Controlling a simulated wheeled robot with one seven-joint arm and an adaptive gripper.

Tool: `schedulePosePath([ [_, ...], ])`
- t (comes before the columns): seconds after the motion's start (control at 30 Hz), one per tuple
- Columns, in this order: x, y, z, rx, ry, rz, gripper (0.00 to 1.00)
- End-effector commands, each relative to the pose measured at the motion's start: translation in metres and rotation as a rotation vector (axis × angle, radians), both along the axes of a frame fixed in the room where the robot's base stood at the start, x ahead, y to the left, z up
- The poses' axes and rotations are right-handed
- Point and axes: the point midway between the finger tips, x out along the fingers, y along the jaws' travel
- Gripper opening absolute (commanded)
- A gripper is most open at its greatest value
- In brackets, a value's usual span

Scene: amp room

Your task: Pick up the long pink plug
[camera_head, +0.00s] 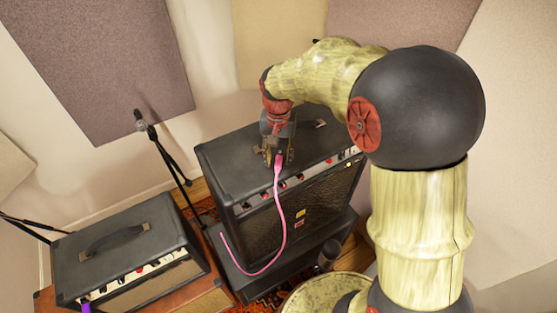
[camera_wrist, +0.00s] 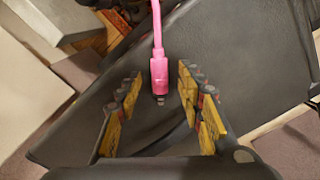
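The long pink plug (camera_head: 278,163) is at the top of the black amplifier, near its front edge, with a pink cable (camera_head: 284,225) hanging down the amplifier's front. In the wrist view the pink plug (camera_wrist: 159,75) lies between my fingertips, its metal tip pointing back toward the palm. My gripper (camera_head: 278,157) is over the amplifier top, pointing down. In the wrist view my gripper (camera_wrist: 159,76) is open, with a gap on each side of the plug. I cannot tell whether the plug touches the amplifier top.
The black amplifier (camera_head: 235,160) stands under my gripper, with knobs along its front edge. A smaller amplifier head (camera_head: 125,245) with a handle is at the left, a purple plug (camera_head: 87,307) at its front. A microphone stand (camera_head: 165,155) stands between them. Padded panels cover the walls.

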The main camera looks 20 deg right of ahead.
Motion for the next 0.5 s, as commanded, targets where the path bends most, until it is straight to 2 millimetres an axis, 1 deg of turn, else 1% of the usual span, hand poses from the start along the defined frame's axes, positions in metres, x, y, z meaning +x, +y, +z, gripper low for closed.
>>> schedulePosePath([
  [0.1, -0.0001, -0.0001, -0.0085, 0.000, 0.000, 0.000, 0.38],
  [0.33, -0.0001, -0.0001, -0.0104, 0.000, -0.001, 0.000, 0.38],
  [0.37, -0.0001, -0.0001, -0.0103, 0.000, -0.001, 0.000, 0.37],
  [0.5, -0.0001, -0.0001, -0.0102, 0.000, 0.000, 0.001, 0.29],
])
